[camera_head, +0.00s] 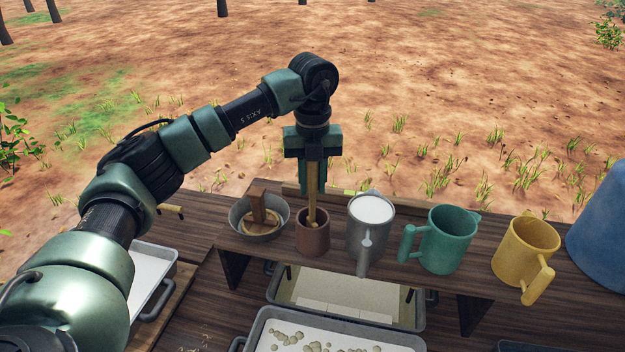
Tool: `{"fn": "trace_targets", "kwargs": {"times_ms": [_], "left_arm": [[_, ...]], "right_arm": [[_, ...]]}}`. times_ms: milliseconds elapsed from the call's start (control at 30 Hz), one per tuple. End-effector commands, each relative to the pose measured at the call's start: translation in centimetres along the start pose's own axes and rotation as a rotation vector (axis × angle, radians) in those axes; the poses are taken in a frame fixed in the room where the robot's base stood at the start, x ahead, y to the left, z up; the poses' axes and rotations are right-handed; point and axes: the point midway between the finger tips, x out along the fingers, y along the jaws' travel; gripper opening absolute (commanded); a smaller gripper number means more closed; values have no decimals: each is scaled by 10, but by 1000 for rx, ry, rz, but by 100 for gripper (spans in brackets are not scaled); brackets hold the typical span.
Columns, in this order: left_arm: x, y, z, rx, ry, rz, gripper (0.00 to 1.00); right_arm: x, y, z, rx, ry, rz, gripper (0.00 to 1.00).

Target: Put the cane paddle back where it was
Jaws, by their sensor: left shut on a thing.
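The cane paddle (312,204) is a thin tan stick hanging upright from my left gripper (313,178). My left gripper points down and is shut on its upper part. The paddle's lower end shows at the mouth of a small brown cup (313,241) on the raised wooden shelf. I cannot tell how deep it reaches into the cup. My right gripper is out of view.
A grey bowl (244,231) with a wooden block stands left of the cup. A grey mug (368,240) of white liquid, a green mug (447,247) and a yellow mug (520,255) stand to the right. Trays (335,329) lie below the shelf. A blue container (603,215) is far right.

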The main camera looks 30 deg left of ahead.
Motion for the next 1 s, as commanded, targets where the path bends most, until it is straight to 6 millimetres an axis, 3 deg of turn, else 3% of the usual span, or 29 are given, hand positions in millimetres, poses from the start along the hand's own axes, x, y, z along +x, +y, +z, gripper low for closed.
{"fn": "trace_targets", "kwargs": {"times_ms": [167, 200, 233, 267, 667, 833, 1000], "left_arm": [[4, 0, 0, 0, 0, 0, 0], [3, 0, 0, 0, 0, 0, 36], [3, 0, 0, 0, 0, 0, 45], [3, 0, 0, 0, 1, 0, 47], [-4, -1, 0, 0, -1, -1, 47], [-31, -2, 0, 1, -4, -5, 47], [-72, -1, 1, 0, -5, -3, 47]], "right_arm": [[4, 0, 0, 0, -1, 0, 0], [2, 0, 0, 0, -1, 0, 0], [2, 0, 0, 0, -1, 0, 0], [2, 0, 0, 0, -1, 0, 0], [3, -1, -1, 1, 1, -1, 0], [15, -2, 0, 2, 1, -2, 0], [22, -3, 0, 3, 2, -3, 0]]}}
